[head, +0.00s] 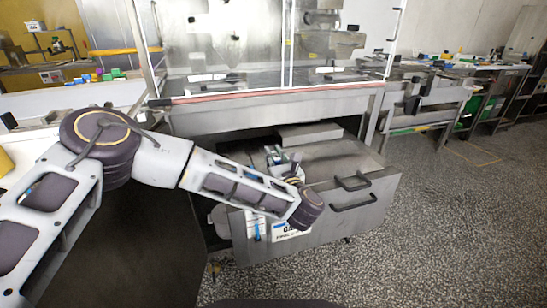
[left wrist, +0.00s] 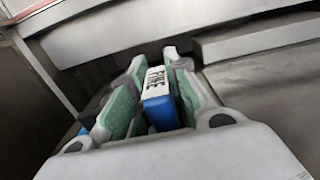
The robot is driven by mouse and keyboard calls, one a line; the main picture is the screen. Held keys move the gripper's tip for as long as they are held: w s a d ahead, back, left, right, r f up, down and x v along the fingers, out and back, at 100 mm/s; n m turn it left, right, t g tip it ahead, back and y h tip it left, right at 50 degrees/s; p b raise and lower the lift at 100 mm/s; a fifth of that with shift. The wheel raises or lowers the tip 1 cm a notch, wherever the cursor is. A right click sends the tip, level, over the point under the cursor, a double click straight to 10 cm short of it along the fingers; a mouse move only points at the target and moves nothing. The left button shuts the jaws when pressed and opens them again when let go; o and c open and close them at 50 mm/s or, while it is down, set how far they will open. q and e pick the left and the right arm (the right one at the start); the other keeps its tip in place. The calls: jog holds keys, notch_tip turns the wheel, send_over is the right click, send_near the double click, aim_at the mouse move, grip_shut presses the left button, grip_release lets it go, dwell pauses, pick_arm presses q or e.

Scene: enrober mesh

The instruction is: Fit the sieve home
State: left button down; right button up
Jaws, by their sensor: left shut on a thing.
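My left gripper (head: 277,156) is shut on a small block, white with the word FINE and a blue part; the block (left wrist: 158,100) sits between the green-lined fingers in the left wrist view (left wrist: 155,62). In the head view the gripper is above the left part of a metal unit's flat top, and my wrist partly hides it. I cannot make out a sieve mesh, nor tell whether the held block is part of the sieve. My right gripper is not in view.
The speckled floor (head: 450,230) at right is clear.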

pick_arm(q)
jog(key=shift+s+d+f, duration=0.1)
jog(key=shift+s+f, duration=0.1)
jog(key=shift+f, duration=0.45)
jog(key=shift+s+f, duration=0.15)
jog(key=shift+f, duration=0.45)
jog(key=c, duration=1.3)
grip_release()
jog(key=shift+s+d+f, duration=0.1)
jog(key=shift+s+d, duration=0.2)
jog(key=shift+s, duration=0.2)
jog(key=v, duration=0.2)
jog(key=r+v, duration=0.1)
jog(key=v, duration=0.4)
jog(key=shift+s+d+r, duration=0.2)
jog(key=shift+s+r, duration=0.1)
jog(key=shift+s+d+r, duration=0.2)
jog(key=shift+s+r, duration=0.15)
jog(key=shift+s, duration=0.1)
jog(key=shift+s, duration=0.1)
jog(key=shift+s+d+r, duration=0.1)
jog(key=shift+s, duration=0.35)
jog(key=shift+s+r, duration=0.1)
jog(key=shift+s, duration=0.15)
